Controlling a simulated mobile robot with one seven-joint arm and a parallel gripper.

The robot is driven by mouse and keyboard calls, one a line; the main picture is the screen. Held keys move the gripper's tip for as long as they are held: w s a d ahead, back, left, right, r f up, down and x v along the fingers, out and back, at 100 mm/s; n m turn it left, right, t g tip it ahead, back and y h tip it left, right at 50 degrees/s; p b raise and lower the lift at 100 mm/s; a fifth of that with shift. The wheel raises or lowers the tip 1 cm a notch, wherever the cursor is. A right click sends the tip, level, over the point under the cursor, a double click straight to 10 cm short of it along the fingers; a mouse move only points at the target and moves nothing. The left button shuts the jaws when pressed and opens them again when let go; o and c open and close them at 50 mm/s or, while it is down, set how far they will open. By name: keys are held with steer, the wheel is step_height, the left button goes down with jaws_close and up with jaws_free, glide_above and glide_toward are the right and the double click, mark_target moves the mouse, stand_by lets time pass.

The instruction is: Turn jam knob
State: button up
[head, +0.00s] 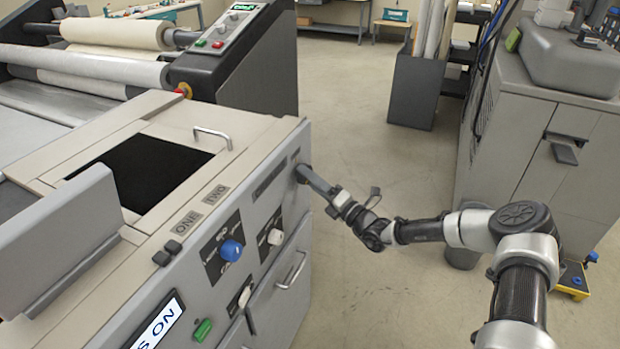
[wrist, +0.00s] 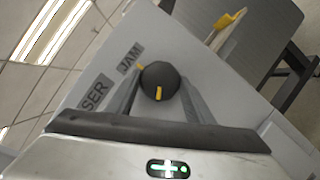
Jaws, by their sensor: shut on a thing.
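The jam knob (wrist: 160,75) is round and black with a yellow pointer mark. In the wrist view it sits on a grey panel beside the JAM label (wrist: 129,60), and its pointer faces the bottom of the picture. A small yellow mark shows on the panel at the knob's upper left. My gripper (wrist: 162,88) has a finger on each side of the knob and is shut on it. In the head view my gripper (head: 312,180) reaches the far end of the grey machine's front panel, and its fingers mostly hide the knob there.
The grey machine (head: 150,260) carries a blue knob (head: 231,250), a white knob (head: 275,237) and a green switch (head: 203,330) on the same front panel. A drawer handle (head: 292,270) sticks out below. A grey cabinet (head: 540,130) stands at right. Open floor lies between.

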steer(key=shift+f, duration=0.1)
steer(key=o, duration=1)
steer(key=b+v, duration=0.1)
steer(key=v, duration=1.6)
steer(key=shift+s+d+b, duration=0.1)
steer(key=shift+d+b, duration=0.05)
steer(key=shift+b, duration=0.2)
